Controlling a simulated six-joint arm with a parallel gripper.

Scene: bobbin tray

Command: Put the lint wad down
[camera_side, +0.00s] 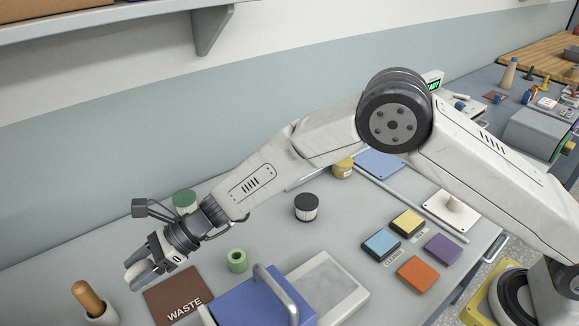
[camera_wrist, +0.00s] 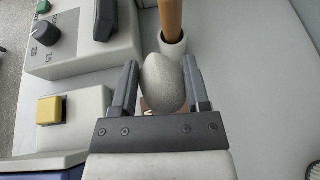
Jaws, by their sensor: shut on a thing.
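The lint wad (camera_wrist: 163,82) is a pale grey, egg-shaped lump. In the wrist view it sits between the two fingers of my gripper (camera_wrist: 160,88), which is shut on it. I cannot clearly make out the wad there. A little reddish brown shows below the wad in the wrist view. How high the wad is above the surface is hard to tell.
A white cup (camera_wrist: 172,48) with a wooden handle (camera_wrist: 170,18) stands just beyond the fingers. A control box with a dial (camera_wrist: 44,33) and a yellow button (camera_wrist: 50,109) are at left. In the side view a green ring (camera_side: 237,261) and a blue case (camera_side: 250,303) lie right of WASTE.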

